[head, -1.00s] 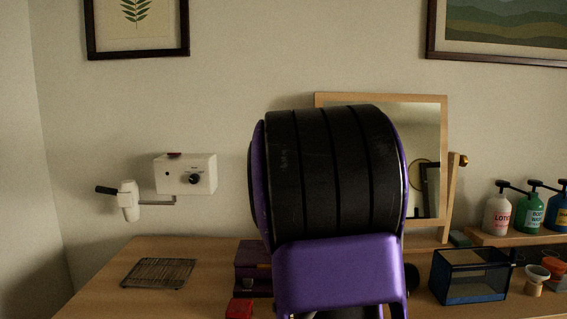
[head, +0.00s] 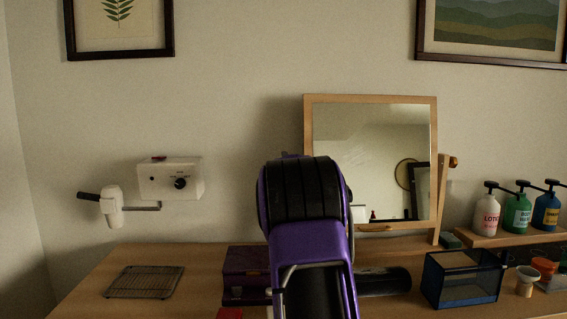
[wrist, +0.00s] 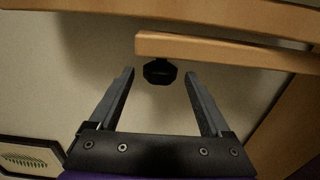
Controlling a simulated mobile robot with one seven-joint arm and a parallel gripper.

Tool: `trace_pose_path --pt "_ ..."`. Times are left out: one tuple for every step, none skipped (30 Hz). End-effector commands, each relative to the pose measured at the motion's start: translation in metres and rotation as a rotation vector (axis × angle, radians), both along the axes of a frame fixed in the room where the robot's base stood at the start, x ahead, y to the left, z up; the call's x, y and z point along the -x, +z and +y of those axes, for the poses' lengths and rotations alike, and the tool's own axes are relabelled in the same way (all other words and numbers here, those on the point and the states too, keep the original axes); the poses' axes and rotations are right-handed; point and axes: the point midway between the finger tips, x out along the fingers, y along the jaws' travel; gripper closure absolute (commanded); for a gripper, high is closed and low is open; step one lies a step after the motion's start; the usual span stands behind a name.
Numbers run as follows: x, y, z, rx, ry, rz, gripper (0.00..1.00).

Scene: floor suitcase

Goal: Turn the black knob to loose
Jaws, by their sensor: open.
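A black knob (wrist: 160,72) sticks out from the side of a wooden post (wrist: 225,52), near the post's end, in the wrist view. The post stands beside the wooden frame of the tabletop mirror (head: 432,160). My gripper (wrist: 159,74) is open and empty. Its two fingers point toward the knob, one on each side of it in the picture, with visible gaps. I cannot tell how far beyond the fingertips the knob is. In the head view my arm hides the gripper and this knob. Any marking for loose is not visible.
A white wall box (head: 155,180) has another dark dial (head: 180,183), with a hair dryer (head: 112,206) beside it.

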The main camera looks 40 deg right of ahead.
Motion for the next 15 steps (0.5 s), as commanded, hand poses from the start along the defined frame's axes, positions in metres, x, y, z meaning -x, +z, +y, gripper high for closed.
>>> trace_pose_path --pt "-0.007 0.0 -0.005 -0.001 -0.001 0.001 0.19" --pt "-0.011 0.0 -0.008 -0.001 -0.001 0.001 0.19" --pt "-0.016 0.0 -0.011 0.001 -0.001 0.001 0.19" --pt "-0.02 0.0 -0.013 0.0 -0.001 0.0 0.19" --pt "-0.024 0.0 -0.015 -0.001 -0.001 0.001 0.19" --pt "-0.028 0.0 -0.018 -0.001 -0.001 -0.001 0.19" --pt "-0.031 0.0 -0.02 -0.001 -0.001 -0.001 0.19" --pt "-0.034 0.0 -0.021 0.0 -0.001 0.0 0.19" --pt "-0.037 0.001 -0.024 0.0 -0.001 0.0 0.19" --pt "-0.04 0.0 -0.025 -0.001 -0.001 0.001 0.19" --pt "-0.042 0.0 -0.026 0.0 -0.001 0.0 0.19" --pt "-0.044 0.0 -0.027 0.0 0.0 0.0 0.19" --pt "-0.046 0.0 -0.028 0.0 0.0 0.0 0.19" --pt "-0.047 0.0 -0.029 0.0 0.0 0.0 0.19" --pt "-0.048 0.0 -0.029 -0.001 0.0 0.001 0.19"
